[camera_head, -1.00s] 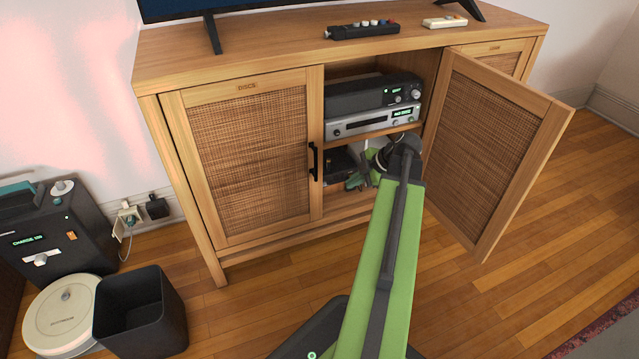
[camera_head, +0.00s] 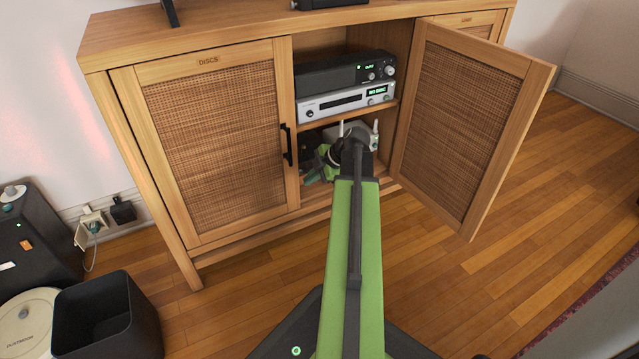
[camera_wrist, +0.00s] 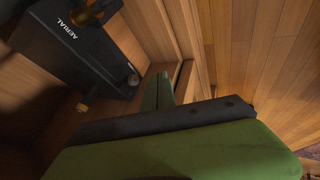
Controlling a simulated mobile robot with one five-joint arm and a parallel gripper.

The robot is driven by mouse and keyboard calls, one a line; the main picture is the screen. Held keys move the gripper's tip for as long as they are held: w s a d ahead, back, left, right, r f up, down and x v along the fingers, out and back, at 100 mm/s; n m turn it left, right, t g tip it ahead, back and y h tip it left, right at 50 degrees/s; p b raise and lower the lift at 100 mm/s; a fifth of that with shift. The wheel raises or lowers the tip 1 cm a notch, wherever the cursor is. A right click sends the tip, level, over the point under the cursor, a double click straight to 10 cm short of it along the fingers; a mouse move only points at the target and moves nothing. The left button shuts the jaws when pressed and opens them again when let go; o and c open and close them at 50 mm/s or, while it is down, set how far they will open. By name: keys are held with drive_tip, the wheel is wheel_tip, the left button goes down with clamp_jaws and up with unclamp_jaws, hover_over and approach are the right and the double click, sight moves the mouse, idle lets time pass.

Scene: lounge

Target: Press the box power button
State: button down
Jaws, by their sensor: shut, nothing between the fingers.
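In the wrist view a black box (camera_wrist: 66,50) marked AERIAL stands in the cabinet, with brass connectors on it. A small round grey button or knob (camera_wrist: 132,80) sits near its lower right corner; I cannot tell whether it is the power button. My gripper (camera_wrist: 158,90) is shut and empty, its tip a little right of that round part; I cannot tell whether they touch. In the head view my gripper (camera_head: 316,170) is in the lower compartment, and a dark box (camera_head: 311,139) shows partly behind it. My arm hides much of that shelf.
The wooden cabinet (camera_head: 240,225) has its right door (camera_head: 466,125) swung open and its left door (camera_head: 210,150) shut. A black unit (camera_head: 335,77) sits on a silver player (camera_head: 342,103) above my gripper. A dark bin (camera_head: 105,315) stands at lower left.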

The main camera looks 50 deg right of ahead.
sight(300, 173)
drive_tip(key=shift+w+d+r, duration=0.15)
drive_tip(key=shift+w+d, duration=0.2)
drive_tip(key=shift+w, duration=0.4)
drive_tip(key=shift+w+d+r, duration=0.1)
drive_tip(key=shift+w+d, duration=0.2)
drive_tip(key=shift+w, duration=0.4)
